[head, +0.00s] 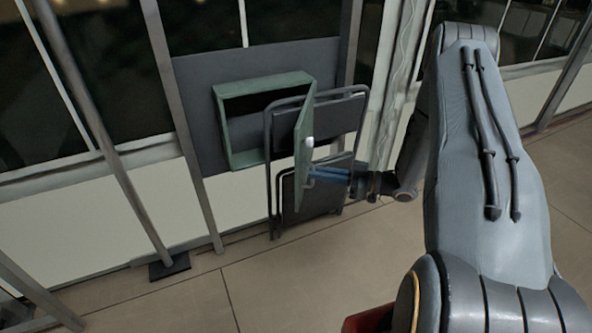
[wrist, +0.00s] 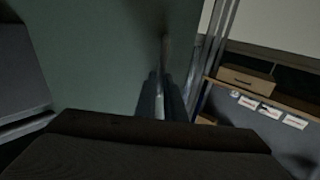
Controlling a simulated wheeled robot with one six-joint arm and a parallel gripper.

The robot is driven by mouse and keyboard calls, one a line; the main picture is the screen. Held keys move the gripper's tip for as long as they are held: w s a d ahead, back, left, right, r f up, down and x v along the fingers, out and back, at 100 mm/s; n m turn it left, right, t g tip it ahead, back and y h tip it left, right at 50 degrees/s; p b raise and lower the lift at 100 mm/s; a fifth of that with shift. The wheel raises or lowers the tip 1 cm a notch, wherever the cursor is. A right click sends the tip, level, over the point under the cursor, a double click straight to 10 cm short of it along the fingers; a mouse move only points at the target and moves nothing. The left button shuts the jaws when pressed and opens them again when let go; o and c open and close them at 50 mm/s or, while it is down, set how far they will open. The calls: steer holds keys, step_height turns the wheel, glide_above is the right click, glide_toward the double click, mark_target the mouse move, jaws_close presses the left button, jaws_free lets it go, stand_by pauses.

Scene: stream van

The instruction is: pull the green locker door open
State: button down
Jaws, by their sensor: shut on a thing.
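A green locker (head: 226,122) hangs on a dark panel on the wall, and its inside shows through the open front. The green locker door (head: 303,146) is swung well out from the box, hinged on the right side. A pale handle (head: 310,142) shows on the door's face. My gripper (head: 316,175) is at the door's lower right and is shut on the handle. In the wrist view the green door (wrist: 85,60) fills the upper left, and my fingers (wrist: 160,98) close around the handle, whose details are dark.
A folded dark chair (head: 318,195) leans on the wall just below and behind the door. A slanted metal pole (head: 115,165) stands at the left on a black foot. The tiled floor in front is clear. The wrist view shows a shelf with a cardboard box (wrist: 245,82).

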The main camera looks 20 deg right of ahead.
steer(key=w+d+b, duration=0.1)
steer(key=d+b, duration=0.2)
steer(key=d, duration=1.4)
steer(key=shift+w+d+b, duration=0.2)
steer(key=shift+b, duration=0.2)
steer(key=shift+r, duration=0.1)
steer(key=c, duration=1.9)
jaws_free()
steer(key=shift+w+a, duration=0.1)
steer(key=shift+o, duration=0.2)
steer(key=shift+s+d, duration=0.2)
steer(key=shift+s, duration=0.05)
steer(key=v, duration=0.7)
steer(key=shift+s+d, duration=0.2)
steer(key=shift+d, duration=0.1)
